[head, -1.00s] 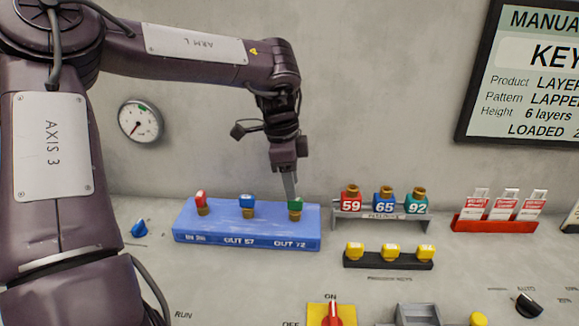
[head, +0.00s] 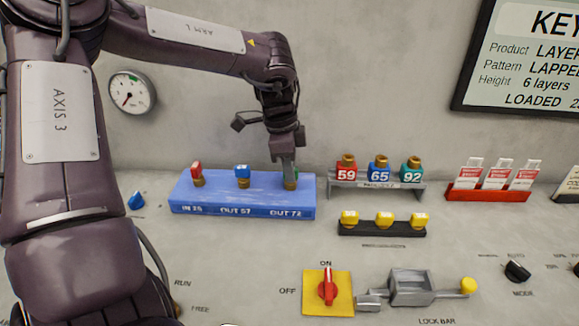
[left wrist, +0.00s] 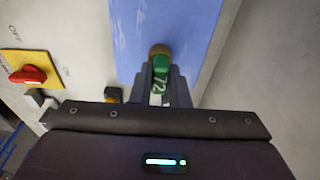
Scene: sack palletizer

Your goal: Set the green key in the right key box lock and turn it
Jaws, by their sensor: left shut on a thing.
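The blue key box (head: 215,196) stands on the grey console, with locks marked IN 25, OUT 57 and OUT 72. A red key (head: 197,169) stands in the left lock and a blue key (head: 242,171) in the middle one. The green key (left wrist: 160,74), marked 72, is at the brass OUT 72 lock (head: 290,184) on the right. My left gripper (head: 287,172) points down there, shut on the green key, and its fingers hide most of it in the head view. I cannot tell how far the key is turned. My right gripper is out of view.
Numbered padlocks (head: 379,169) on a rack and a black holder of yellow keys (head: 383,229) stand right of the box. A red switch (head: 327,288) on a yellow plate and a lock bar (head: 412,289) lie in front. A red tag rack (head: 488,195) is farther right.

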